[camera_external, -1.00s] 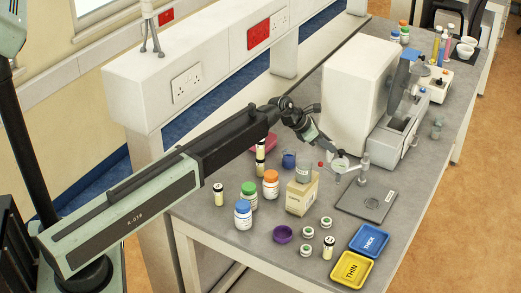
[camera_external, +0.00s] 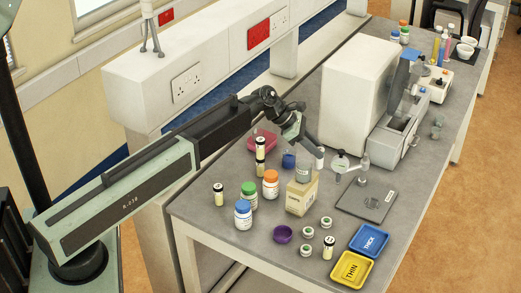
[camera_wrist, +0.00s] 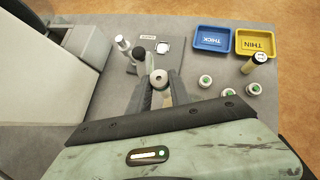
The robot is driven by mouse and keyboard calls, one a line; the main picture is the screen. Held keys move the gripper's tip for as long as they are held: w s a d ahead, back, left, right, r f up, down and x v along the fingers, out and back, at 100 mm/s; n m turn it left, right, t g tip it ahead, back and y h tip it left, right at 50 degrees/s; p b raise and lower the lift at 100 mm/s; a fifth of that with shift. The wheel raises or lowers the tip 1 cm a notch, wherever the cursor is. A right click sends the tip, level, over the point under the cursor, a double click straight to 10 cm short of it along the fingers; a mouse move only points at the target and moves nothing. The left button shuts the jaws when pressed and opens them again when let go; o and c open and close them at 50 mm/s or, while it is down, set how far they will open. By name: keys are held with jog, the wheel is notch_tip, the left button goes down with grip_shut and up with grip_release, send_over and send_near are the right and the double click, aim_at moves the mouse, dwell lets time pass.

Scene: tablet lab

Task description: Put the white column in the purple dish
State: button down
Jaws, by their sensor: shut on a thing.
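My gripper (camera_external: 317,147) is shut on the white column (camera_external: 320,157), a small pale cylinder held above the bench, left of the dial gauge. In the wrist view the column's round end (camera_wrist: 159,77) shows between the two fingers of my gripper (camera_wrist: 160,88); the rest of it is hidden. The purple dish (camera_external: 283,234) is a small round bowl at the front of the bench, below and left of my gripper in the external view. It looks empty. I do not see it in the wrist view.
A cardboard box (camera_external: 301,196) with a glass beaker (camera_external: 303,171) on it stands between my gripper and the dish. Capped bottles (camera_external: 243,215) stand left of the dish, small jars (camera_external: 306,250) right of it. The dial gauge (camera_external: 341,163) and white machine (camera_external: 355,95) are to the right.

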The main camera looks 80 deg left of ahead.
jog(key=s+d+f+m+g+h+b, duration=0.1)
jog(key=s+d+m+h, duration=0.15)
jog(key=d, duration=0.55)
jog(key=s+d+f+m+g+h+b, duration=0.1)
jog(key=s+d+m+b, duration=0.15)
jog(key=d, duration=0.55)
jog(key=m+g+b, duration=0.1)
jog(key=m+b, duration=0.1)
jog(key=b, duration=0.9)
send_over(280, 234)
jog(key=shift+h, duration=0.25)
notch_tip(280, 234, down, 12)
jog(key=shift+f, duration=0.15)
jog(key=shift+r, duration=0.25)
jog(key=shift+f, duration=0.15)
jog(key=c, duration=1.6)
grip_release()
jog(key=shift+f, duration=0.1)
jog(key=o, duration=0.4)
